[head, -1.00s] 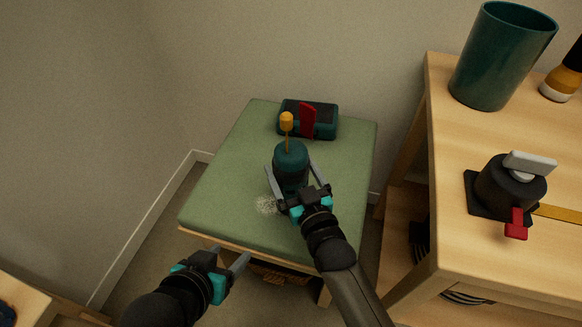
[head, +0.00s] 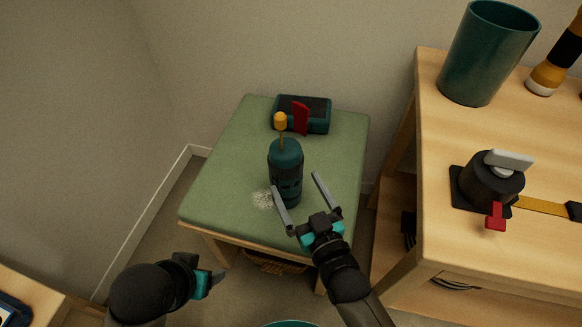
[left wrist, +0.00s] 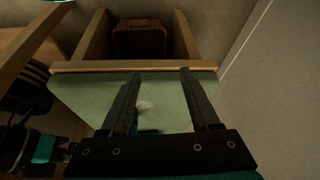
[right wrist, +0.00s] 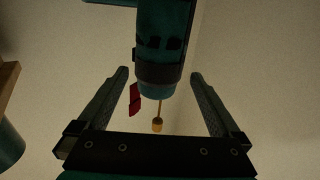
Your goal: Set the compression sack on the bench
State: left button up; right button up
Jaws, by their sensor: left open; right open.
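The compression sack (head: 285,170) is a dark teal cylinder with black straps and a cord ending in a yellow toggle. It stands upright on the green-cushioned bench (head: 225,190). My right gripper (head: 299,199) is open just in front of the sack and holds nothing. In the right wrist view the sack (right wrist: 160,45) shows beyond the open fingers. My left gripper (head: 222,280) is low and in front of the bench, apart from the sack. The left wrist view shows its fingers open and empty, with the bench cushion (left wrist: 80,95) behind them.
A teal box with a dark top (head: 318,117) and a red tag lies at the bench's back. At right, a wooden table (head: 450,150) holds a teal bin (head: 487,55), a black clamp-like device (head: 492,180) and a yellow-black bottle (head: 556,62). A pale patch marks the cushion beside the sack.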

pick_arm(q)
jog(key=shift+f+g+p, duration=0.3)
jog(key=shift+f+p, duration=0.3)
jog(key=shift+f, duration=1.2)
pick_arm(e)
jog(key=shift+v, duration=2.35)
